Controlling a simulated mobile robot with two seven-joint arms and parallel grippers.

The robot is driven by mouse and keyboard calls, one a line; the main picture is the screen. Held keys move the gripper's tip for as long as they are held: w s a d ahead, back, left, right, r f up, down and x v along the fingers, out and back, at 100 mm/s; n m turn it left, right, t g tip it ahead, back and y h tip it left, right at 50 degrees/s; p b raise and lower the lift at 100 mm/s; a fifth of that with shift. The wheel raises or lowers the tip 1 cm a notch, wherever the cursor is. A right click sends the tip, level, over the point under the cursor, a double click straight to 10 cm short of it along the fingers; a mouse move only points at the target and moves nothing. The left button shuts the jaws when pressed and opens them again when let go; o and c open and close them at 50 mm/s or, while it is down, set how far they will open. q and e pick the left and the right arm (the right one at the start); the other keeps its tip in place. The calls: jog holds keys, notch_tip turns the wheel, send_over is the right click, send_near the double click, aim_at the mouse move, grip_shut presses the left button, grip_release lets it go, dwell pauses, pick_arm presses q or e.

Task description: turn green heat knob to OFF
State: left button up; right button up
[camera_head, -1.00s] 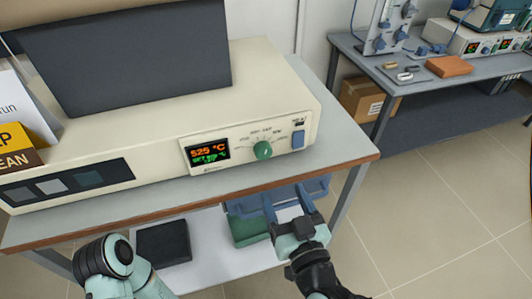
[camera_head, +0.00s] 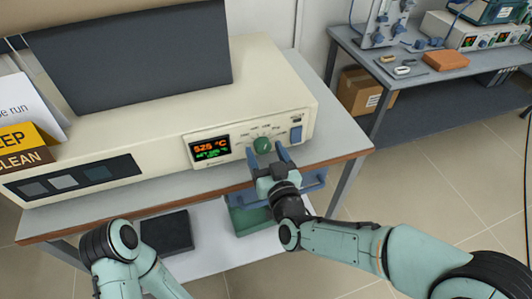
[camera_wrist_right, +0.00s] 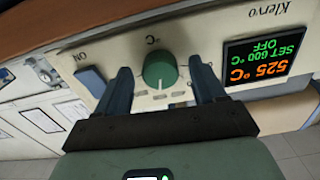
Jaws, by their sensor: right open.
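The green heat knob (camera_head: 262,145) is on the front panel of the cream furnace (camera_head: 150,120), right of the display (camera_head: 210,148). My right gripper (camera_head: 267,157) is open, its two blue fingers at the knob, one on each side. In the right wrist view, which is upside down, the green knob (camera_wrist_right: 160,70) is between the open fingers (camera_wrist_right: 160,78), with a visible gap on both sides. The display (camera_wrist_right: 258,58) reads 525 °C in orange, with green text below that seems to say SET 600 °C OFF. My left gripper is out of view.
A blue switch (camera_head: 296,134) marked ON in the wrist view is right of the knob. Yellow and white signs (camera_head: 28,140) stand at the left.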

jog(key=c, duration=1.1)
jog(key=shift+o, duration=0.2)
jog(key=n, duration=0.3)
jog(key=shift+n+p, duration=0.4)
jog(key=n+p, duration=0.1)
jog(key=n, duration=0.3)
jog(key=shift+r+n, duration=0.1)
jog(key=shift+n, duration=0.2)
jog(key=n+p, duration=0.1)
jog(key=n, duration=0.4)
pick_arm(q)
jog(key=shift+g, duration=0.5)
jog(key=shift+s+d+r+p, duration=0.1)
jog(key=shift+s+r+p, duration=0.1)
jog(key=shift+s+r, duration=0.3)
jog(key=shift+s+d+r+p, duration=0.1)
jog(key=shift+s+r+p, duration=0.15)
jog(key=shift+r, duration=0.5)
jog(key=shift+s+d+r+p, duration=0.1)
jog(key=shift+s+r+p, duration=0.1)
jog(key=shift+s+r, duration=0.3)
pick_arm(e)
jog(key=shift+d+n, duration=0.1)
jog(key=shift+n, duration=2.2)
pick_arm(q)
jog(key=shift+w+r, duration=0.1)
